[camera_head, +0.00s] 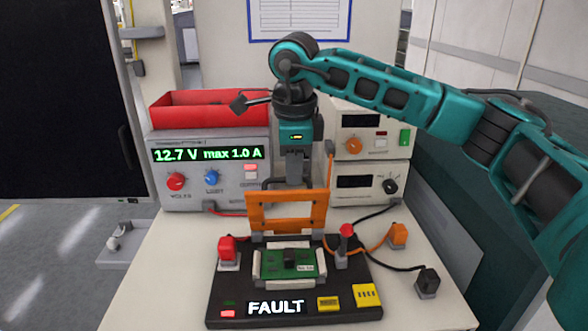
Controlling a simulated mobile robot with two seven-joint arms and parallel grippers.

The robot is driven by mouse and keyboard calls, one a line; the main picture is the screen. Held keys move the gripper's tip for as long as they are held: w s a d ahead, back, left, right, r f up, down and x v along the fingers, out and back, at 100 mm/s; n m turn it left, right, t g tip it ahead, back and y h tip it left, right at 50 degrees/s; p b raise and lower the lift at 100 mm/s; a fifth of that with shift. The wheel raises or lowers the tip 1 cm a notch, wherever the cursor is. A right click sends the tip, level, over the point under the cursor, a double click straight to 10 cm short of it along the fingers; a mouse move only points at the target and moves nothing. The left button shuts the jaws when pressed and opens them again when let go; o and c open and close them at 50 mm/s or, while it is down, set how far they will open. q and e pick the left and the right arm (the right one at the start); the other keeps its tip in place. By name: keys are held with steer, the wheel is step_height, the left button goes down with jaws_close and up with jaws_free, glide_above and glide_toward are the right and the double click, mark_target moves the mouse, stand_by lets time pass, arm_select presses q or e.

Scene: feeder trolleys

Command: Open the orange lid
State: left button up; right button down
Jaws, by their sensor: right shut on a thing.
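The orange lid (287,226) is a frame that stands roughly upright at the back edge of the black test fixture (225,303). A green circuit board (290,263) lies uncovered in the fixture's pale holder in front of the lid. My right gripper (296,180) points down at the lid's upper edge and is shut on the lid. The exact contact of the fingertips is partly hidden. My left gripper is not in view.
A power supply (212,194) reading 12.7 V stands at the left under a red bin (178,112). Two stacked instruments (366,145) stand at the right. The fixture shows FAULT. Cables and red and orange plugs lie around it.

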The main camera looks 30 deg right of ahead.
steer(key=c, duration=1.2)
jaws_free()
arm_select(q)
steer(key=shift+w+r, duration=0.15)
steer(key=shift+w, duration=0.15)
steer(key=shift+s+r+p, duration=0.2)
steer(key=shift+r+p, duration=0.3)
steer(key=shift+p, duration=0.05)
arm_select(e)
steer(key=r, duration=0.4)
steer(key=s+r, duration=0.1)
steer(key=r, duration=0.8)
steer(key=shift+s+a, duration=0.2)
steer(key=shift+a, duration=0.15)
steer(key=shift+f, duration=0.15)
